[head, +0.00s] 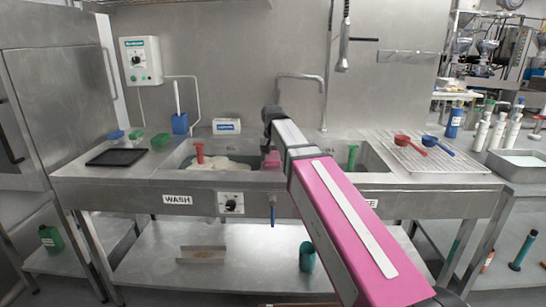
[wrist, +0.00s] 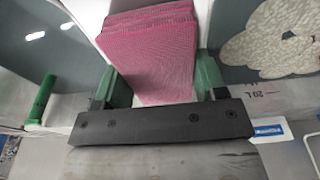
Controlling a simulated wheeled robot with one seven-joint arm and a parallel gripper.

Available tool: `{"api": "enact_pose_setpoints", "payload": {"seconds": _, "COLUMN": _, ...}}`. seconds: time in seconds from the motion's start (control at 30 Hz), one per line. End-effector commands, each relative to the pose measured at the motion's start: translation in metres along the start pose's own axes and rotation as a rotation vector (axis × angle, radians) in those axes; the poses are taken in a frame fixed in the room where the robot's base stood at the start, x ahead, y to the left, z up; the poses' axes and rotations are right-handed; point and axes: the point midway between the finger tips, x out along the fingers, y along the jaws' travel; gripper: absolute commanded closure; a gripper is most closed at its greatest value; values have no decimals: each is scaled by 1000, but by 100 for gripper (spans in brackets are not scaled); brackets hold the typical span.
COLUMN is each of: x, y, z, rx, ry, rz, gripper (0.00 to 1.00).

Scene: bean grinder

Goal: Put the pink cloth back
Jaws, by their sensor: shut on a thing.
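The pink cloth (wrist: 152,50) is a folded, ribbed stack between the green fingers of my gripper (wrist: 161,78) in the wrist view. My gripper is shut on it. In the head view a small patch of the pink cloth (head: 271,160) shows below my black wrist, over the divider between the two sink basins. The fingertips are hard to make out there. I cannot tell whether the cloth touches the divider.
White foam (wrist: 270,40) fills part of the wash basin. A red-handled tool (head: 199,152) and a green-handled tool (head: 352,156) stand in the basins. The faucet (head: 323,100) rises behind. A black tray (head: 117,157) lies left; scoops (head: 402,140) lie on the right drainboard.

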Motion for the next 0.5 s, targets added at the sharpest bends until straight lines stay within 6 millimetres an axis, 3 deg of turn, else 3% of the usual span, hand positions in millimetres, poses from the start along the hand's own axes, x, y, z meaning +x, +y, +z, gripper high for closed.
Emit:
{"api": "enact_pose_setpoints", "payload": {"seconds": 0.33, "x": 3, "y": 0, "z": 0, "rx": 0, "ry": 0, "rz": 0, "gripper": 57}}
{"api": "enact_pose_setpoints", "payload": {"seconds": 0.37, "x": 2, "y": 0, "z": 0, "rx": 0, "ry": 1, "rz": 0, "gripper": 25}}
{"api": "enact_pose_setpoints", "payload": {"seconds": 0.4, "x": 2, "y": 0, "z": 0, "rx": 0, "ry": 1, "rz": 0, "gripper": 12}}
{"api": "enact_pose_setpoints", "payload": {"seconds": 0.5, "x": 2, "y": 0, "z": 0, "rx": 0, "ry": 1, "rz": 0, "gripper": 9}}
